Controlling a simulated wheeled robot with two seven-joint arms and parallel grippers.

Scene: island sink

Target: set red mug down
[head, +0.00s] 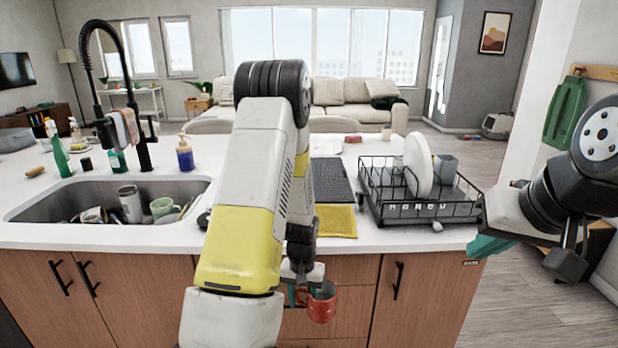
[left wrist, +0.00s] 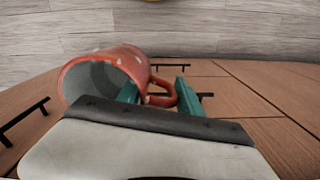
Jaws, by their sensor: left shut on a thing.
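The red mug (head: 322,304) hangs in front of the island's drawers, below the countertop's front edge. My left gripper (head: 302,294) is shut on it, at the handle side. In the left wrist view the mug (left wrist: 108,68) has pale spots and lies tilted, its dark mouth facing left. Its handle is between the teal fingers of my left gripper (left wrist: 158,95). My right gripper (head: 490,246) is at the counter's right end, apart from the mug. Its teal fingers are partly hidden, and their opening is unclear.
The sink (head: 40,205) at left holds several dishes. A black dish rack (head: 415,209) with a white plate (head: 418,165) stands on the right. A yellow cloth (head: 336,221) and dark mat (head: 331,182) lie between. Bare countertop (head: 365,236) shows along the front right.

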